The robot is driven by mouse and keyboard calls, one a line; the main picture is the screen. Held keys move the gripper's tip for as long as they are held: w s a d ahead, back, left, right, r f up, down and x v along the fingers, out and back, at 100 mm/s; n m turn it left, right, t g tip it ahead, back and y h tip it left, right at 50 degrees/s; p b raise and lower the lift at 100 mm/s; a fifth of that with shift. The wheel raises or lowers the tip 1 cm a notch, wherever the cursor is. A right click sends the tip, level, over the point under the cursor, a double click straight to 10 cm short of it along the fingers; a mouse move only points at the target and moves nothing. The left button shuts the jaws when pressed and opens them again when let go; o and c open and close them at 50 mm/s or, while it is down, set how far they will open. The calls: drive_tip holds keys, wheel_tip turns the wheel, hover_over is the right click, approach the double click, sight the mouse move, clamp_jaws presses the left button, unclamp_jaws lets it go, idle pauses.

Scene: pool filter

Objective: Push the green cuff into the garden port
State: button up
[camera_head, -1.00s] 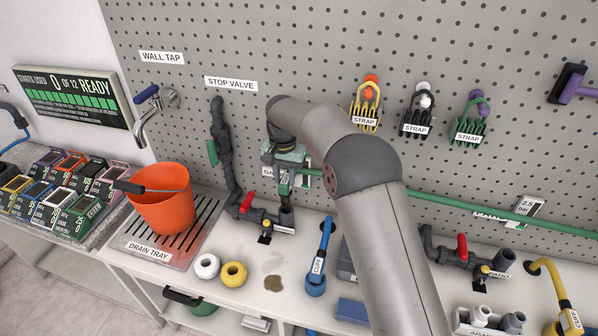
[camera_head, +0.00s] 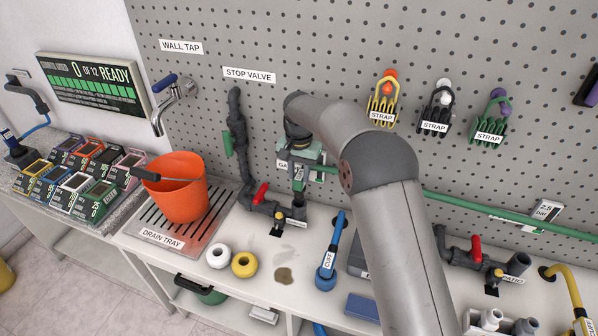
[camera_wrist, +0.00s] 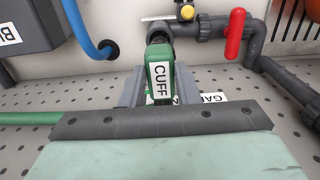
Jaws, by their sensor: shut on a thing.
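The green cuff (camera_wrist: 160,78), with a white CUFF label, is upright between the fingers of my gripper (camera_wrist: 160,90) in the wrist view. My gripper is shut on it. The cuff's far end is at the mouth of a dark grey pipe port (camera_wrist: 158,31), in line with it; I cannot tell how deep it sits. In the head view my gripper (camera_head: 299,178) is right above this port (camera_head: 298,211), at the end of a pipe with a red-handled valve (camera_head: 261,193). A sign starting "GA" is partly hidden behind the gripper.
A green hose (camera_head: 480,206) runs right from the gripper along the pegboard. An orange bucket (camera_head: 178,190) stands on the drain tray at left. A blue cuff (camera_head: 328,268) lies to the right of the port. White and yellow rings (camera_head: 244,264) lie in front.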

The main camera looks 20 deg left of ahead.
sight(299, 186)
drive_tip(key=shift+f+b, duration=1.4)
drive_tip(key=shift+f, duration=1.4)
idle(0.4)
drive_tip(key=o, duration=1.2)
drive_tip(key=shift+c, duration=0.2)
drive_tip(key=shift+r+p, duration=1.6)
drive_tip(key=shift+r, duration=0.95)
